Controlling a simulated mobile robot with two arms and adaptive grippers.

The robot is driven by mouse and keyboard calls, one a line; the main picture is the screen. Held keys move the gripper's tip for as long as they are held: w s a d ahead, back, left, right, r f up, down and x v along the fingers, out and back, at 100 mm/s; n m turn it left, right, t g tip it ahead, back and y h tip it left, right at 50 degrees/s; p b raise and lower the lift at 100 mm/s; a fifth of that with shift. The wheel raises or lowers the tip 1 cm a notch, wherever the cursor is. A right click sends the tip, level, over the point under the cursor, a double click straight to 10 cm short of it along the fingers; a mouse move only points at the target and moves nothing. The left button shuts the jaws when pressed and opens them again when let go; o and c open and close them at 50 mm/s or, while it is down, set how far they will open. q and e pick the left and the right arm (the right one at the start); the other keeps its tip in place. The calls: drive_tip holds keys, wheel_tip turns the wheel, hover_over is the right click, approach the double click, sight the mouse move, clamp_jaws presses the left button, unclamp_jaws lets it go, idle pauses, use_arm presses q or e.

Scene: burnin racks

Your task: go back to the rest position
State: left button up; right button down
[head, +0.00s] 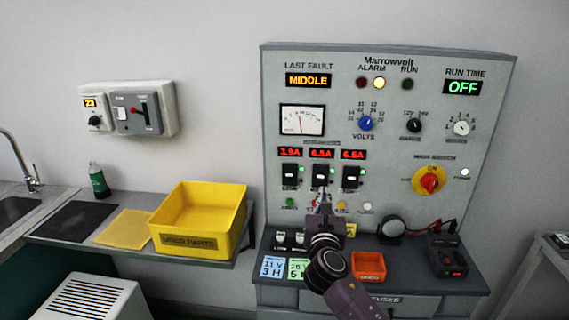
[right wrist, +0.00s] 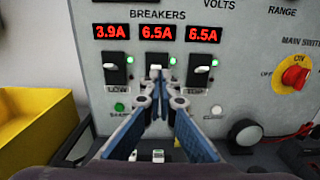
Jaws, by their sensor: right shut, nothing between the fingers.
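My right gripper (head: 324,192) is shut and empty, raised in front of the panel (head: 390,60) at the middle breaker (head: 320,174). In the right wrist view the closed fingertips (right wrist: 157,74) overlap the middle breaker and hide its lower part; I cannot tell whether they touch it. The left breaker (head: 289,174) and right breaker (head: 351,176) stand clear on either side. The displays above read 3.9A, 6.5A and 6.5A. My left gripper is not in view.
Below the panel, the bench holds an orange bin (head: 369,267), a dark round device (head: 391,227) and a dark box with red lights (head: 446,256). A yellow used parts bin (head: 198,238) stands on the left shelf. The air left of the panel is free.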

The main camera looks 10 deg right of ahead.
drive_tip(key=s+d+f+m+g+y, duration=0.15)
drive_tip(key=s+f+m+g, duration=0.65)
drive_tip(key=s+f+m, duration=1.2)
drive_tip(key=s+a+f+m+g+y, duration=0.25)
drive_tip(key=s+m, duration=0.25)
drive_tip(key=s, duration=0.8)
drive_tip(key=s+a+f+m+g+y, duration=0.15)
drive_tip(key=s+f+m+g, duration=0.3)
drive_tip(key=s, duration=0.95)
wheel_tip(320, 180, down, 26)
drive_tip(key=s, duration=0.2)
drive_tip(key=s+d+f+g+b, duration=0.1)
drive_tip(key=s+d+f, duration=0.1)
drive_tip(key=s+f, duration=1.5)
drive_tip(key=shift+d+f+m+g+b, duration=0.25)
drive_tip(key=shift+d+m+g+b, duration=0.05)
drive_tip(key=shift+m+b, duration=0.05)
